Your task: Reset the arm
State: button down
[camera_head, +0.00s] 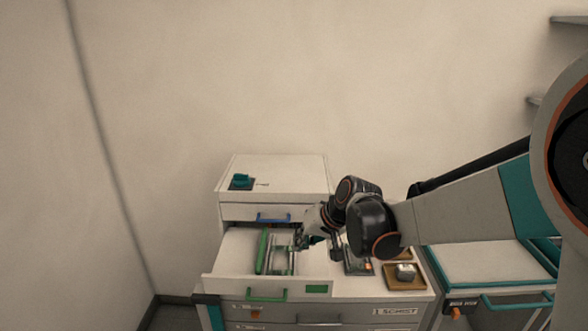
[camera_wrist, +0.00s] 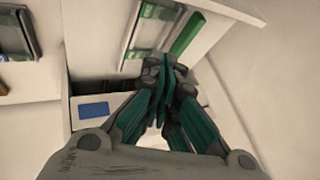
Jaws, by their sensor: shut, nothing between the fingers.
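My arm reaches in from the right in the head view. My gripper (camera_head: 304,242) is at the right part of an open drawer, over or just beside it; its exact height is unclear. In the wrist view the teal fingers of my gripper (camera_wrist: 166,66) are together with nothing between them. The open drawer (camera_head: 222,262) has a green handle (camera_head: 267,295) and holds a green bar (camera_head: 262,251) and a metal rack (camera_head: 281,259). The green bar (camera_wrist: 188,34) and the rack (camera_wrist: 149,30) also show in the wrist view, beyond the fingers.
A drawer with a blue handle (camera_head: 273,217) is above the open one. A teal item (camera_head: 240,180) sits on the cabinet top. A brown tray (camera_head: 391,282) and a small device (camera_head: 358,268) are on the counter at right. A teal-trimmed cart (camera_head: 490,268) stands beside it.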

jog(key=s+d+r+t+h, duration=0.1)
jog(key=s+d+r, duration=0.35)
jog(key=s, duration=0.25)
jog(key=s+d+r+h, duration=0.2)
jog(key=s+d+r, duration=0.1)
jog(key=s+d, duration=0.25)
jog(key=s+d+h, duration=0.1)
jog(key=s+d, duration=0.3)
jog(key=s, duration=0.3)
jog(key=s+d+t+h, duration=0.1)
jog(key=s+d, duration=0.2)
jog(key=s, duration=0.4)
jog(key=shift+s+d+m, duration=0.25)
jog(key=shift+d+m, duration=0.1)
jog(key=shift+m, duration=0.05)
jog(key=shift+a+f, duration=0.1)
dwell(1.1)
